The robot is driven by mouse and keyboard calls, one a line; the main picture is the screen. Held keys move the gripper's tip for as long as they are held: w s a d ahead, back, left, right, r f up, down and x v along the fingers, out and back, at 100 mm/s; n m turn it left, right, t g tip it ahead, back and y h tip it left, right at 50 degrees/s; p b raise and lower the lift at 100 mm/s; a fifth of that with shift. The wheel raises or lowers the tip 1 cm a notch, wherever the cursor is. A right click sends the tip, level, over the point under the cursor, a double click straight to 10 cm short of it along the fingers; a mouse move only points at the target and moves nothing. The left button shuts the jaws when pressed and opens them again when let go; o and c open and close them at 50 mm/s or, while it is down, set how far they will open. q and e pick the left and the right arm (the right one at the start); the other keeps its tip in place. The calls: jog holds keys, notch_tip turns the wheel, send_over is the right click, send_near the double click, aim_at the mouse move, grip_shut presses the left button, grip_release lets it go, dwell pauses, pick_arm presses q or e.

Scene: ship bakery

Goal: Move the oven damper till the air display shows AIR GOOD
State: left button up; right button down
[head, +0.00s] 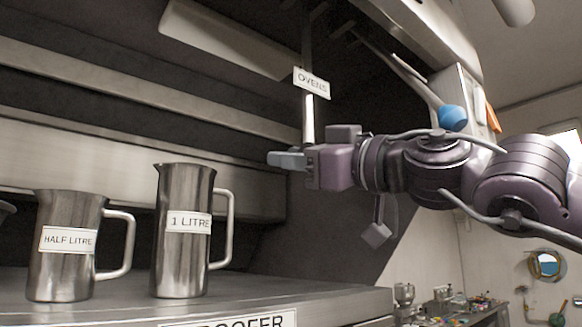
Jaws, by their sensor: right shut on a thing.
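The oven damper lever (308,118) is a thin upright metal rod hanging from the dark hood, with a white tag reading OVENS. My right gripper (287,160) reaches in from the right and is shut on the lever's lower end. The fingers and gripper body hide the exact place of the grip. The lever hangs close to vertical in the head view. No air display can be made out in this view. My left gripper is not in view.
A steel 1 LITRE jug (172,260) and a HALF LITRE jug (62,275) stand on the proofer top (330,292), below and left of my gripper. Another rod with a blue knob (453,118) slants down just above my right arm. A cluttered bench (455,312) lies lower right.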

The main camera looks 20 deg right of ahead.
jog(key=c, duration=1.3)
grip_release()
jog(key=shift+o, duration=1.3)
jog(key=shift+w, duration=0.1)
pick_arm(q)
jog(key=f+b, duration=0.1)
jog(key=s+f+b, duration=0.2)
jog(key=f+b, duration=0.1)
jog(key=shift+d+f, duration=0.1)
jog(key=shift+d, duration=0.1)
pick_arm(e)
jog(key=v, duration=0.7)
jog(key=shift+s+d, duration=0.2)
jog(key=shift+f, duration=0.15)
